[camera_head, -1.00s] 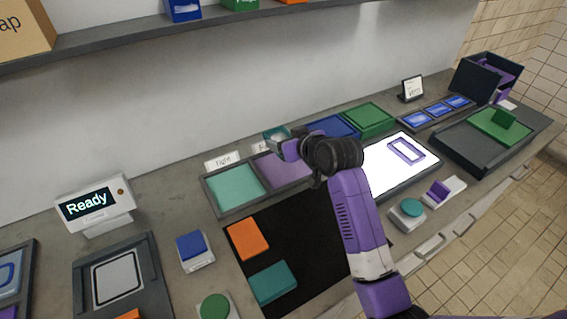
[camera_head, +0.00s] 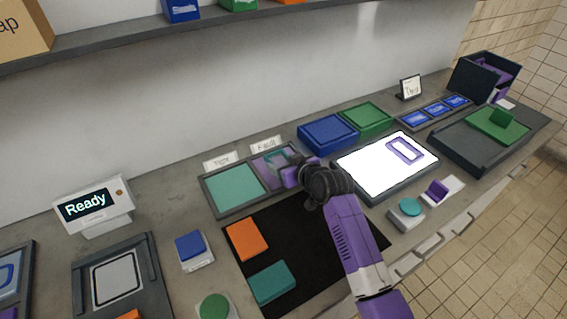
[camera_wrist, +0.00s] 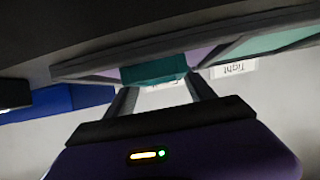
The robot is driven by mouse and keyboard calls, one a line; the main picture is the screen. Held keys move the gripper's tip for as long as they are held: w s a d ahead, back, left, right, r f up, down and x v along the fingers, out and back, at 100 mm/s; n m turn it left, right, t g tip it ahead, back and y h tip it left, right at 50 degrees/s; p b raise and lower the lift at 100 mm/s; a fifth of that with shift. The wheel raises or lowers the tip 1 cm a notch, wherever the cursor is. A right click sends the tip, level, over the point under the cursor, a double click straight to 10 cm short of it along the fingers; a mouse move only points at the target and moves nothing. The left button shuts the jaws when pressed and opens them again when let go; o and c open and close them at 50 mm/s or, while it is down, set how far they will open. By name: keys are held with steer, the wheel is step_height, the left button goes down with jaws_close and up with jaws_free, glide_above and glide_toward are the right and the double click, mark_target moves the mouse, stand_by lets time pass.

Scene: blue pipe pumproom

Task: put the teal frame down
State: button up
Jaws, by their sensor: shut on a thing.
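My gripper (camera_head: 288,170) is shut on the teal frame (camera_head: 277,158). It holds the frame over the purple compartment (camera_head: 262,174) of a grey two-part tray (camera_head: 235,206). In the wrist view the teal frame (camera_wrist: 154,70) shows edge-on between my two fingers (camera_wrist: 160,92), close to the tray. I cannot tell whether it touches the tray's floor. My gripper hides part of the purple compartment. The teal compartment (camera_head: 235,188) is to the left, with a label reading "Tight" (camera_wrist: 234,69) behind it.
A second label (camera_head: 266,145) stands behind the purple compartment. Blue (camera_head: 328,133) and green (camera_head: 368,119) boxes stand right of it. A lit white panel (camera_head: 375,168) with a purple frame (camera_head: 405,151) lies to the right. A black mat (camera_head: 310,245) with orange and teal blocks lies in front.

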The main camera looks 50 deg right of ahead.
steer(key=shift+f, duration=0.15)
steer(key=o, duration=1.4)
steer(key=shift+s+r, duration=0.1)
steer(key=shift+r, duration=0.15)
steer(key=v, duration=1.1)
steer(key=shift+s+a+r, duration=0.15)
steer(key=shift+s, duration=0.15)
